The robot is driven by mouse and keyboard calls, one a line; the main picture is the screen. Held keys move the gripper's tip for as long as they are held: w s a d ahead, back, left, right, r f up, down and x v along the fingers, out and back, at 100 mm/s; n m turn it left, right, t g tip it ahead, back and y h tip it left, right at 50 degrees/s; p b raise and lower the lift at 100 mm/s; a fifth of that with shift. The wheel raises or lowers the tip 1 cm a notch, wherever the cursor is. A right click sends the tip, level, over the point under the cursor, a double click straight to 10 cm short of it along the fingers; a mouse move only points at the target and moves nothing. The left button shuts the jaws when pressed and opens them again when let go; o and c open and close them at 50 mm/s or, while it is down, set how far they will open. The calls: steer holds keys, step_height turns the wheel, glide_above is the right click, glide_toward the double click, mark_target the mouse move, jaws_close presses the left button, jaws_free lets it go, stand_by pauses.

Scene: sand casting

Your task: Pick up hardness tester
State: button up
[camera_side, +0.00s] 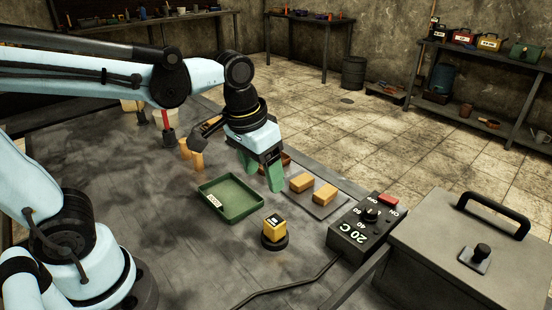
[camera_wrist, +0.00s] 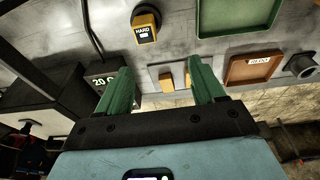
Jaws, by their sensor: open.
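The hardness tester (camera_side: 273,229) is a small yellow box with a dark screen on a round black base. It stands upright on the grey table, in front of the green tray. In the wrist view it shows at the top, left of centre, with a "HARD" label (camera_wrist: 146,27). My gripper (camera_side: 262,174) has green fingers and is open and empty. It is above the table, behind the tester and apart from it. In the wrist view the spread fingers (camera_wrist: 160,66) have nothing between them but a plate with blocks below.
A green tray (camera_side: 250,209) lies left of the tester. Tan blocks (camera_side: 325,194) sit on a grey plate. A control box reading 20 C (camera_side: 352,237) and a large metal box (camera_side: 440,240) stand at right. A brown tray (camera_wrist: 252,82) is beside the green one. A black cable crosses the front.

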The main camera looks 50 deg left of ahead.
mark_target(275, 220)
steer(key=f, duration=0.2)
steer(key=d+f+g, duration=0.1)
steer(key=f, duration=0.1)
steer(key=w+d+f+g, duration=0.1)
steer(key=f, duration=0.2)
steer(key=shift+w+d, duration=0.1)
steer(key=shift+d, duration=0.15)
steer(key=shift+s+d+f, duration=0.1)
steer(key=shift+f, duration=1.25)
steer(key=shift+s+f, duration=0.1)
steer(key=shift+f, duration=1.2)
steer(key=c, duration=1.1)
